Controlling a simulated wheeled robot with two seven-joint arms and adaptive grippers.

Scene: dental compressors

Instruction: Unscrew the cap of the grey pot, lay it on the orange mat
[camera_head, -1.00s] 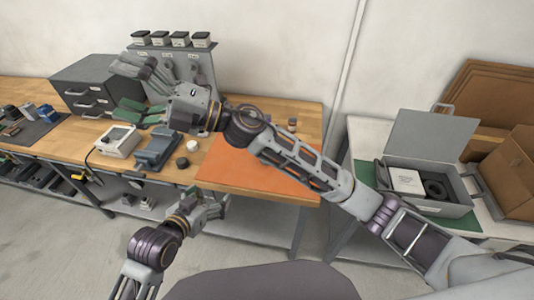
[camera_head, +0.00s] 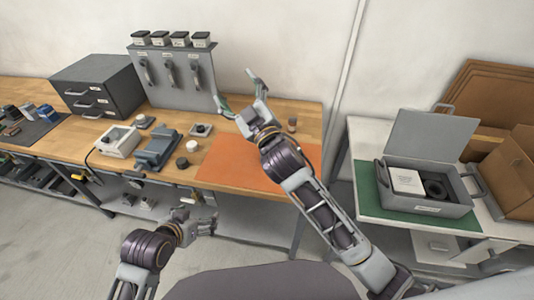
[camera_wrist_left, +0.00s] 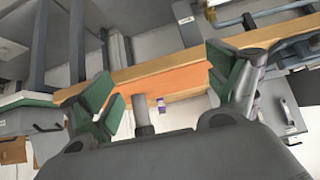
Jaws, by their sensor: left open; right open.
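The orange mat (camera_head: 235,165) lies flat on the wooden bench, and it also shows in the left wrist view (camera_wrist_left: 180,80). I cannot tell for sure which small round container is the grey pot: a dark round one (camera_head: 183,163) and a white one (camera_head: 192,146) stand left of the mat, and a small brownish-grey one (camera_head: 292,125) stands beyond its far right. My right gripper (camera_head: 236,90) is open and empty, raised above the back of the mat. My left gripper (camera_head: 207,214) is open and empty, in front of the bench edge; its green fingers show apart in the left wrist view (camera_wrist_left: 165,90).
A panel with handles (camera_head: 172,75) and a drawer cabinet (camera_head: 98,84) stand at the back. A white device (camera_head: 118,141) and a blue-grey device (camera_head: 158,148) sit left of the mat. An open grey case (camera_head: 428,195) stands on the right table. My right forearm crosses the mat's right part.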

